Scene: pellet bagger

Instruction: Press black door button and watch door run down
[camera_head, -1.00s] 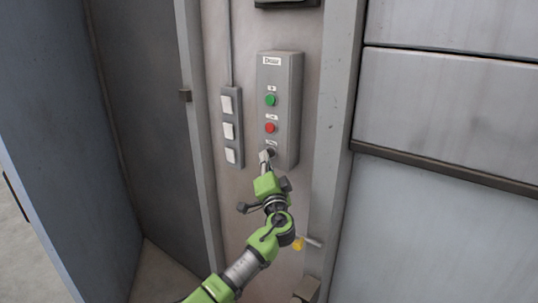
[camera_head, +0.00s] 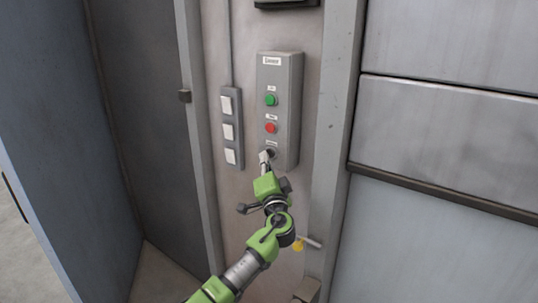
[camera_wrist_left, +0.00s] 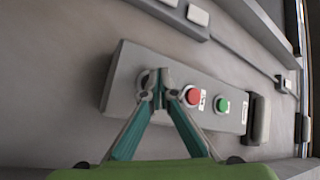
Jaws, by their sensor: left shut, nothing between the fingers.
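The grey door control box (camera_head: 287,75) is on the wall, with a green button (camera_head: 271,100) on top, a red button (camera_head: 271,127) below it and the black button (camera_head: 271,151) lowest. My left gripper (camera_head: 265,156) is shut and empty, its fingertips at the black button. In the left wrist view the shut fingertips (camera_wrist_left: 160,78) overlap the black button (camera_wrist_left: 148,80) and hide part of it; I cannot tell whether it is pressed in. The panelled door (camera_head: 450,110) fills the right side. My right gripper is not in view.
A strip of white switches (camera_head: 229,130) is on the wall just left of the box. A yellow-tipped lever (camera_head: 299,245) sits below, close to my left wrist. A grey post (camera_head: 338,130) stands between the box and the door.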

